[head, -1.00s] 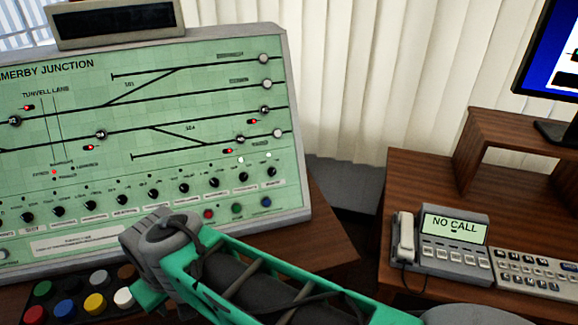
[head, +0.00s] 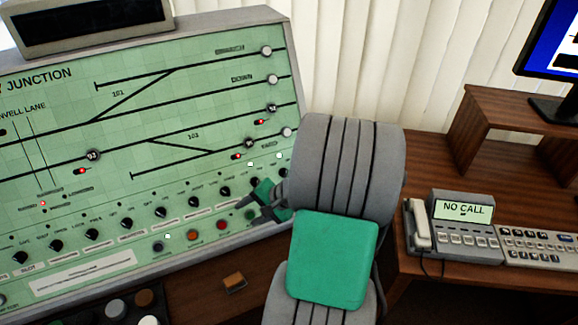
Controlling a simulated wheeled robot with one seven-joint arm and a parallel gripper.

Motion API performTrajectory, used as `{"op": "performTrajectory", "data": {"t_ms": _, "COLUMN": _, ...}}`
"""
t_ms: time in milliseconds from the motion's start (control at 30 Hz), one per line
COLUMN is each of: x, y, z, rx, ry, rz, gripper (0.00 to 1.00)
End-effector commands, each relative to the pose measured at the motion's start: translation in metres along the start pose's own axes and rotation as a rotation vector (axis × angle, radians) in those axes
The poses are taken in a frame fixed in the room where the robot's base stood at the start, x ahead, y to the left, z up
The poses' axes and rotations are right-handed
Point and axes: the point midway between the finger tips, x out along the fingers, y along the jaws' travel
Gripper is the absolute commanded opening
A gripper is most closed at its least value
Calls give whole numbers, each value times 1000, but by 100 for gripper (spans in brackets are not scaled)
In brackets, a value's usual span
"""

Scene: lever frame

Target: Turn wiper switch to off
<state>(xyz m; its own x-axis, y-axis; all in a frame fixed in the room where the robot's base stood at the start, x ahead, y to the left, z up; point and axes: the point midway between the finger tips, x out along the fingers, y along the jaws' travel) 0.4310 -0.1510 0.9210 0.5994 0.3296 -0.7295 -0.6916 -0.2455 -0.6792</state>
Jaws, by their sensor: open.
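A green signalling panel (head: 190,130) carries a row of black rotary knobs along its lower part. The knob labels are too small to read, so I cannot tell which one is the wiper switch.
Below the knobs are coloured push buttons, including an orange one (head: 193,237) and a red one (head: 221,224). Round coloured buttons (head: 117,309) sit on the desk at the lower left. A phone (head: 462,228) reading "NO CALL" and a keypad (head: 540,249) stand on the right desk.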

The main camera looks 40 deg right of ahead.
Motion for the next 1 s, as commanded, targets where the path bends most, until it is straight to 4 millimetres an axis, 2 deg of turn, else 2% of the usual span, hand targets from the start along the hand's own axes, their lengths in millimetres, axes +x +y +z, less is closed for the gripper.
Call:
{"op": "performTrajectory", "data": {"t_ms": 33, "x": -20, "y": 8, "z": -27, "rx": 194, "ry": 37, "rz": -113, "gripper": 49}}
{"op": "performTrajectory", "data": {"t_ms": 100, "x": -44, "y": 18, "z": -60, "rx": 425, "ry": 87, "rz": -286, "gripper": 49}}
{"op": "performTrajectory", "data": {"t_ms": 200, "x": -81, "y": 34, "z": -94, "rx": 670, "ry": 144, "rz": -502, "gripper": 49}}
{"op": "performTrajectory", "data": {"t_ms": 300, "x": -107, "y": 46, "z": -113, "rx": 806, "ry": 178, "rz": -640, "gripper": 49}}
{"op": "performTrajectory", "data": {"t_ms": 367, "x": -113, "y": 49, "z": -118, "rx": 841, "ry": 185, "rz": -680, "gripper": 49}}
{"op": "performTrajectory", "data": {"t_ms": 467, "x": -108, "y": 45, "z": -123, "rx": 851, "ry": 185, "rz": -694, "gripper": 49}}
{"op": "performTrajectory", "data": {"t_ms": 800, "x": -61, "y": 15, "z": -147, "rx": 846, "ry": 183, "rz": -689, "gripper": 49}}
{"op": "performTrajectory", "data": {"t_ms": 1000, "x": -55, "y": 12, "z": -151, "rx": 846, "ry": 188, "rz": -689, "gripper": 49}}
